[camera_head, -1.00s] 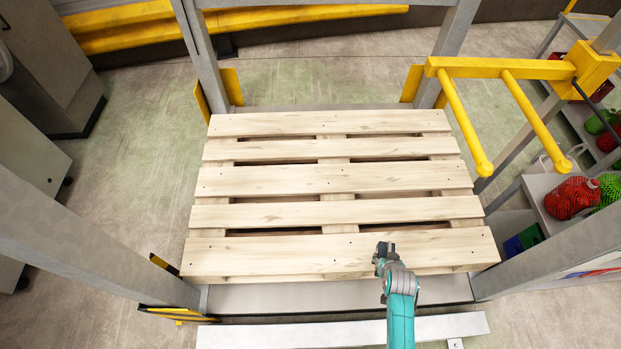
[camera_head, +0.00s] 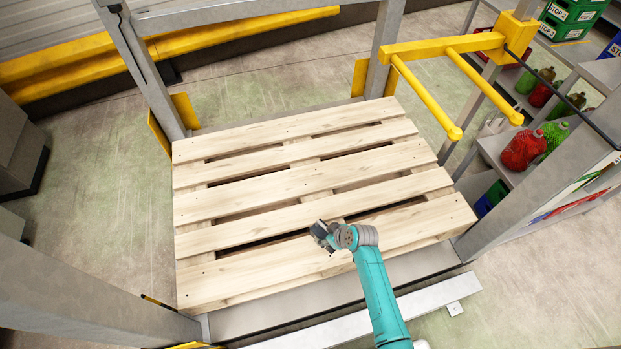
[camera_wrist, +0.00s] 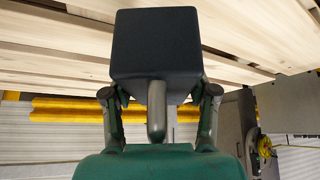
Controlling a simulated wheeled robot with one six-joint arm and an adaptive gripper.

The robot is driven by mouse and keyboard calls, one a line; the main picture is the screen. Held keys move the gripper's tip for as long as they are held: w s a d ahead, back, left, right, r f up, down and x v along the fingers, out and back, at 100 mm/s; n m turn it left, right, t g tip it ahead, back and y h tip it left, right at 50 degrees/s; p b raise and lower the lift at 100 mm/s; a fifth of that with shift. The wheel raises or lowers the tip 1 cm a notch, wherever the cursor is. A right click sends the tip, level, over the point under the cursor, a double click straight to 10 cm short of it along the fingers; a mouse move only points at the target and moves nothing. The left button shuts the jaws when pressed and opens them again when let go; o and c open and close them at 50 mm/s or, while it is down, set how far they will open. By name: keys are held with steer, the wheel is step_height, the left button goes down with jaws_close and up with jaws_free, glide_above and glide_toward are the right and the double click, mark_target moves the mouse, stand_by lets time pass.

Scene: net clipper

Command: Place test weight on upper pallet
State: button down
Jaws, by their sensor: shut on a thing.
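The test weight is a dark, box-shaped block (camera_wrist: 156,42) that fills the upper middle of the wrist view. My gripper (camera_wrist: 158,92) is shut on it, with one finger on each side. In the head view my gripper (camera_head: 323,236) is over the front part of the wooden pallet (camera_head: 235,273), right of its middle. The weight is hard to tell from the dark gripper tip there. The pallet's slats look bare and also show in the wrist view (camera_wrist: 50,35). I cannot tell whether the weight touches the slats.
Grey rack posts (camera_head: 395,40) stand around the pallet. A yellow two-pronged bar (camera_head: 440,48) sticks out at the back right. A shelf (camera_head: 493,150) with red and green netted goods (camera_head: 523,150) stands at the right. A grey rail (camera_head: 400,312) lies along the front.

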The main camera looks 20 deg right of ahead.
steer(key=w+r+n, duration=0.1)
steer(key=w+r+n+y, duration=0.1)
steer(key=n, duration=0.1)
steer(key=shift+w+r+g, duration=0.2)
steer(key=shift+w+g, duration=0.05)
steer(key=shift+g, duration=0.15)
steer(key=shift+y, duration=0.3)
steer(key=shift+d+f, duration=0.1)
steer(key=shift+f, duration=4.8)
steer(key=shift+c, duration=1.6)
jaws_free()
steer(key=shift+s+f, duration=0.15)
steer(key=shift+f, duration=0.05)
steer(key=v, duration=1.2)
steer(key=shift+r, duration=0.1)
